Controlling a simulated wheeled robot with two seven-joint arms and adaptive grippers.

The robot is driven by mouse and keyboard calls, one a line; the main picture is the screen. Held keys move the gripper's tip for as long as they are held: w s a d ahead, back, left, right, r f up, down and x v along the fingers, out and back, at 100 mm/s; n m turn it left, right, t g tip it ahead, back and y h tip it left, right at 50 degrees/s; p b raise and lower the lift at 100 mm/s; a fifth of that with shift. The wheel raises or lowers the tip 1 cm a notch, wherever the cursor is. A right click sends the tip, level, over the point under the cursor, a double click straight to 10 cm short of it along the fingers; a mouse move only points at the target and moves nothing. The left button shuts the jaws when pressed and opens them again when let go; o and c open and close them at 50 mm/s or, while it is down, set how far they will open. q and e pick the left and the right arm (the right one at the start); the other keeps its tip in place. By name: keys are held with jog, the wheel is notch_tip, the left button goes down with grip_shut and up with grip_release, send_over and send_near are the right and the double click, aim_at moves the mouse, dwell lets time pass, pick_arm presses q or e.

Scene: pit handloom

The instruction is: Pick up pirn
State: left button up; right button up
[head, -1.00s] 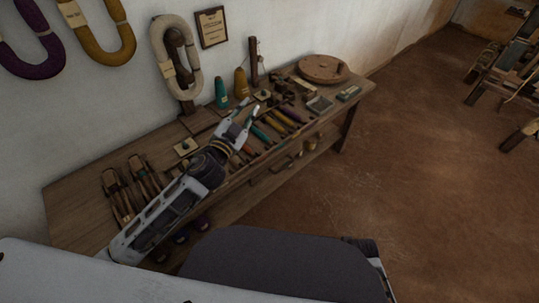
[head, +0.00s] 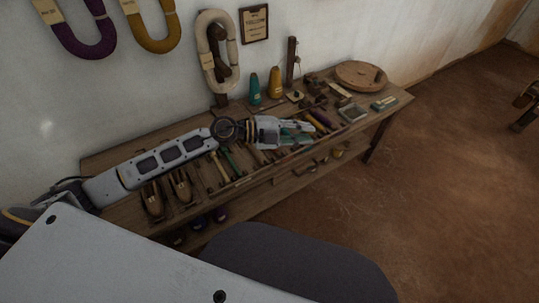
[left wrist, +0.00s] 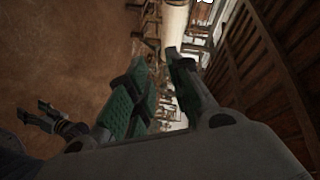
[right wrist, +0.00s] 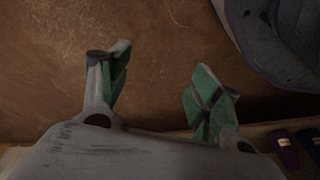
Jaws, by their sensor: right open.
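Thin coloured pirns lie in a row on the wooden bench; a purple pirn (head: 321,117) shows beyond my left gripper's tips. My left gripper (head: 302,132) reaches level over the middle of the bench and hides part of the row. In the left wrist view its green-padded fingers (left wrist: 155,85) stand a narrow gap apart. I cannot tell whether anything is held. My right gripper (right wrist: 160,75) is open and empty above brown floor, and is out of the head view.
The bench (head: 120,160) stands against a white wall. Teal (head: 255,90) and yellow cones (head: 275,83), a round wooden disc (head: 361,75) and two shuttles (head: 153,200) stand or lie on it. Yarn hanks hang above, including a cream hank (head: 218,50).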

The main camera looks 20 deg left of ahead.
aim_at(231, 162)
pick_arm(q)
jog(key=a+f+g+y, duration=0.1)
jog(key=a+f+y, duration=0.2)
jog(key=a, duration=0.7)
jog(key=a+f+g+y, duration=0.2)
jog(key=a+f+y, duration=0.2)
jog(key=a, duration=0.6)
jog(key=a+f+g+y, duration=0.2)
jog(key=a+y, duration=0.4)
jog(key=a, duration=0.4)
jog(key=shift+s+f, duration=0.25)
jog(key=shift+f, duration=0.6)
pick_arm(e)
jog(key=s+d+f, duration=0.2)
jog(key=s+f, duration=0.5)
jog(key=f, duration=0.3)
jog(key=shift+f, duration=0.3)
pick_arm(q)
jog(key=shift+f, duration=0.1)
